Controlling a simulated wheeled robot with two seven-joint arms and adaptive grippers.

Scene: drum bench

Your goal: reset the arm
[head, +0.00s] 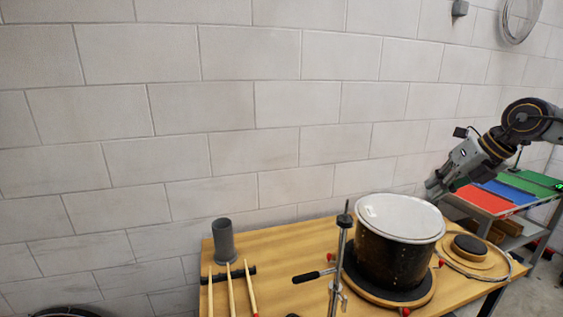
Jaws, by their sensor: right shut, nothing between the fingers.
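My right arm comes in from the right edge. My right gripper (434,189) is shut and empty, in the air at the upper right of the black drum (392,258). Its fingertips show close to the drum's white top (398,216) in the picture; I cannot tell the exact gap. The drum stands upright on a round wooden base with a dark pad. My left gripper is not in view.
A metal stand (339,262) rises in front of the drum. Drumsticks (231,290) rest on a dark holder, beside a grey cup (224,239). A round pad (470,246) lies right of the drum. A side table with coloured panels (487,196) stands behind.

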